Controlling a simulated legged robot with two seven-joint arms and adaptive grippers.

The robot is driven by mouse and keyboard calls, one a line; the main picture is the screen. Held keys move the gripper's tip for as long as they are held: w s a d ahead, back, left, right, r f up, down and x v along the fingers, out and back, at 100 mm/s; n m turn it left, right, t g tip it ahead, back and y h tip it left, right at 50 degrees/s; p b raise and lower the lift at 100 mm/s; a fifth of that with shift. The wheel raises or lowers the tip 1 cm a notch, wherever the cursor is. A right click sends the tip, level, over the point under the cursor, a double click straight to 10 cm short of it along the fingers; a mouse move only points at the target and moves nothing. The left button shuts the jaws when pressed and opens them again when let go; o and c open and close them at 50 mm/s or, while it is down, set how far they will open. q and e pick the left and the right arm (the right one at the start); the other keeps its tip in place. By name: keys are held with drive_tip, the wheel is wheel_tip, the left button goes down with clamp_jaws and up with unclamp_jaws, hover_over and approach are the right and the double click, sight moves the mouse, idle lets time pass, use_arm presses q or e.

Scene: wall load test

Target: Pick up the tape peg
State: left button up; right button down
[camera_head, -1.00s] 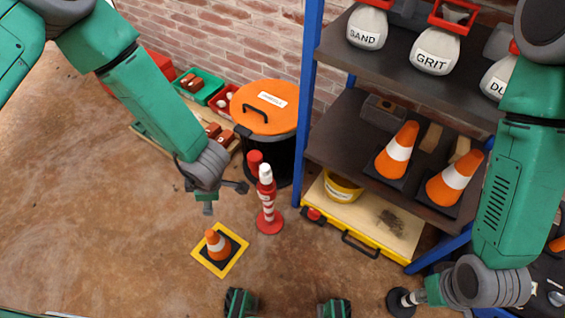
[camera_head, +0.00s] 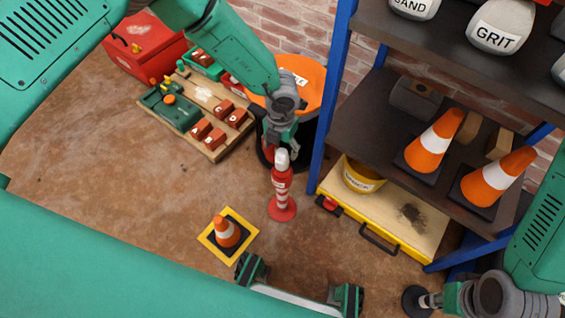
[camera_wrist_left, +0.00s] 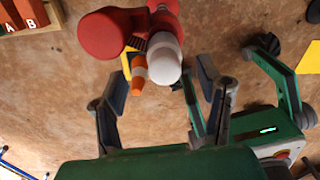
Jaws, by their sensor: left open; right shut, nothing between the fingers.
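The tape peg (camera_head: 281,189), a red and white banded post with a white top and round red base, stands upright on the floor. My left gripper (camera_head: 277,148) is at its top in the head view. In the left wrist view, the peg's white top (camera_wrist_left: 166,62) shows between and beyond the open fingers of my left gripper (camera_wrist_left: 162,84). Contact cannot be told. A red rounded piece (camera_wrist_left: 100,35) is beside the white top; whether it is joined to it is unclear. My right gripper (camera_head: 440,299) is shut and empty at the lower right, beside a dark disc.
A small orange cone (camera_head: 227,232) stands on a yellow-edged square left of the peg. An orange-lidded bin (camera_head: 310,75) is behind the peg. A shelf (camera_head: 340,128) with cones stands right. A pallet (camera_head: 225,135) with blocks and a red box (camera_head: 148,52) lie at back left.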

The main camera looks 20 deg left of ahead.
use_arm(q)
drive_tip(key=f+b, duration=0.1)
drive_tip(key=f, duration=0.1)
drive_tip(key=f+b, duration=0.2)
drive_tip(key=f, duration=0.1)
drive_tip(key=shift+d+f, duration=0.25)
drive_tip(key=shift+f, duration=0.1)
drive_tip(key=shift+r, duration=0.15)
drive_tip(key=shift+c, duration=0.9)
drive_tip(key=c, duration=1.1)
